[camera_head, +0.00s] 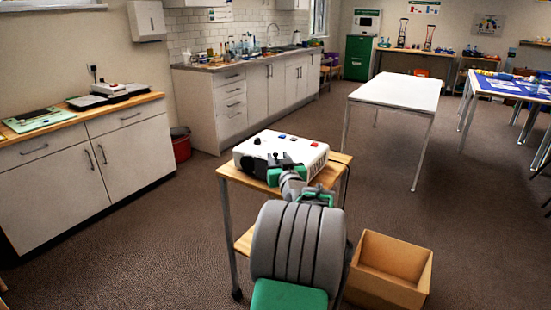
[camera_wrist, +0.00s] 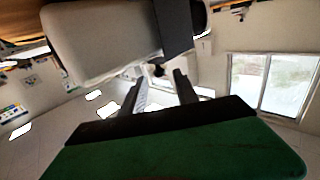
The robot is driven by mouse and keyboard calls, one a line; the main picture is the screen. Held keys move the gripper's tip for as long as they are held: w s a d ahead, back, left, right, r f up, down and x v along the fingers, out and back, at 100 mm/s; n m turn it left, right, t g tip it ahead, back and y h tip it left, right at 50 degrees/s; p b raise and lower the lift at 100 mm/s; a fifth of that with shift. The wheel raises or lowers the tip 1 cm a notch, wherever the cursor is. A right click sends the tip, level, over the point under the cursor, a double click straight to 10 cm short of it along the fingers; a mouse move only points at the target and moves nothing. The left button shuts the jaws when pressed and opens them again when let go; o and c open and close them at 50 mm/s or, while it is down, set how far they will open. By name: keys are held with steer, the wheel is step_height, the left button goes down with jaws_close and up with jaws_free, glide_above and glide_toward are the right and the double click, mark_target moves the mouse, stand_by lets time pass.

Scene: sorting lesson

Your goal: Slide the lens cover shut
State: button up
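A white box-shaped device (camera_head: 300,156) sits on a small wooden-topped trolley (camera_head: 229,172). It has dark, blue and red parts on top. My gripper (camera_head: 286,160) is at its near side, overlapping its front face in the head view. In the wrist view the device (camera_wrist: 100,40) fills the upper left, with a dark grey panel (camera_wrist: 172,25) at its right part. I cannot tell for sure whether this panel is the lens cover. My gripper's fingers (camera_wrist: 160,90) are apart, with a small dark knob (camera_wrist: 158,70) seen between their tips. Whether they touch anything is unclear.
An open cardboard box (camera_head: 405,287) stands on the floor right of the trolley. A white table (camera_head: 400,92) is behind to the right. Cabinets (camera_head: 85,165) line the left wall, with a red bin (camera_head: 181,146) beside them. The floor between is clear.

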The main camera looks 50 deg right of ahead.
mark_target(276, 154)
steer(key=x, duration=0.4)
jaws_close()
stand_by(1.4)
